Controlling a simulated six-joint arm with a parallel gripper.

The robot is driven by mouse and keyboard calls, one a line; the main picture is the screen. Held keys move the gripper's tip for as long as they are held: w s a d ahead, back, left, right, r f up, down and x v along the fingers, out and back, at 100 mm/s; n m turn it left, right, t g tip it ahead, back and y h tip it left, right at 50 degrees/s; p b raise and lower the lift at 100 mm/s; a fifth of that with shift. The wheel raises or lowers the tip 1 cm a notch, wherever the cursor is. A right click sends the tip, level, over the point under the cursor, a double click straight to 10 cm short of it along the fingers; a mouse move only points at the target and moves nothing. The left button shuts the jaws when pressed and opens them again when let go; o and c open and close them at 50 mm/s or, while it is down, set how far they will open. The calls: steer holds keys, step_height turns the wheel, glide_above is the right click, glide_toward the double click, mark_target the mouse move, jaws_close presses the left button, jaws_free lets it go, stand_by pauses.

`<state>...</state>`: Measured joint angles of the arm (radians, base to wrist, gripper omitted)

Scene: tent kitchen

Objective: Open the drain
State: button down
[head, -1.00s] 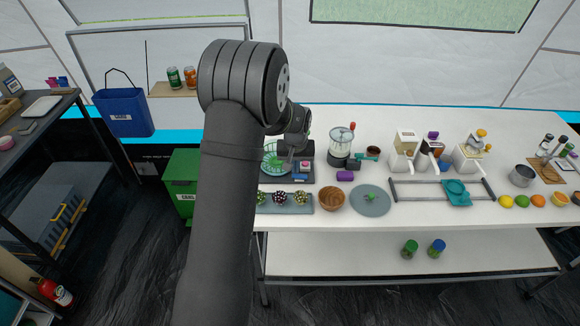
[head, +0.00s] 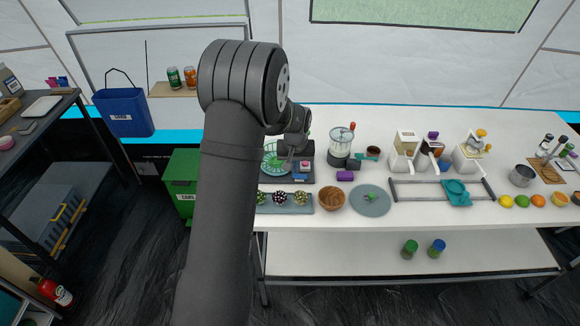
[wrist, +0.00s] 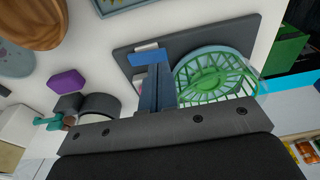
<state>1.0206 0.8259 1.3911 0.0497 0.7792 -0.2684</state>
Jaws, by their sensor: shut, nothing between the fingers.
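A dark board (head: 306,151) stands at the left end of the white table in the head view. It carries a round green slotted basket (head: 273,160) and a small blue part (head: 300,178). The wrist view shows the green basket (wrist: 215,77) in a clear round bowl, with the blue part (wrist: 148,57) and a white piece beside it. My gripper (wrist: 156,78) is shut and empty. Its fingertips are over the board, close to the blue part and beside the basket; I cannot tell whether they touch. Which part is the drain is not clear.
A tray (head: 308,209) with dark round fruit and a wooden bowl (head: 332,198) sit in front of the board. A blender (head: 340,145) and a purple block (head: 345,176) stand to the right. A green bin (head: 183,170) is on the floor to the left.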

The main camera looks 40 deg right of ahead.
steer(key=shift+f, duration=0.9)
stand_by(0.5)
steer(key=shift+r, duration=3.5)
step_height(320, 180, down, 7)
steer(key=shift+r, duration=0.2)
